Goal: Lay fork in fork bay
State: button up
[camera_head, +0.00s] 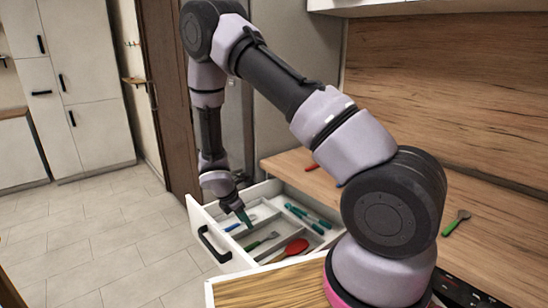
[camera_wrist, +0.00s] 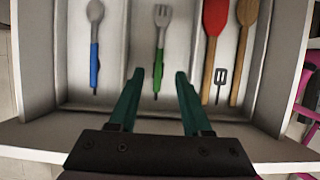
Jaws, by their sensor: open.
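The fork (camera_wrist: 161,48) has a grey head and a green handle. It lies lengthwise in the middle bay (camera_wrist: 138,50) of the open drawer, tines pointing up in the wrist view. In the head view the fork (camera_head: 262,242) shows inside the drawer (camera_head: 243,259). My gripper (camera_wrist: 160,74) is open, its two teal fingers apart on either side of the fork's handle end in the picture, with nothing held between them. In the head view my gripper (camera_head: 244,217) hangs over the drawer. Whether the fingers touch anything cannot be told.
A blue-handled spoon (camera_wrist: 94,45) lies in the left bay. Teal utensils (camera_head: 308,216) lie in the drawer's rear. A green-handled utensil (camera_head: 456,223) lies on the counter.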

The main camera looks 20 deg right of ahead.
jog(key=s+d+r+m+y, duration=0.1)
jog(key=d+r+m, duration=0.25)
jog(key=r, duration=0.65)
jog(key=d+r+m+t+y, duration=0.1)
jog(key=d+r+m, duration=0.1)
jog(key=r+m, duration=0.5)
jog(key=s+d+r+m, duration=0.1)
jog(key=d+r+m, duration=0.15)
jog(key=r, duration=0.95)
jog(key=s+d+r+m+t+y, duration=0.1)
jog(key=s+r+m+t+y, duration=0.1)
jog(key=s+r+m, duration=0.5)
jog(key=s+d+r+m+t+y, duration=0.1)
jog(key=s+r+m, duration=0.5)
jog(key=s+r, duration=0.6)
jog(key=shift+d+m+t+y, duration=0.4)
jog(key=shift+t+y, duration=0.2)
jog(key=shift+t, duration=0.1)
jog(key=shift+r, duration=0.1)
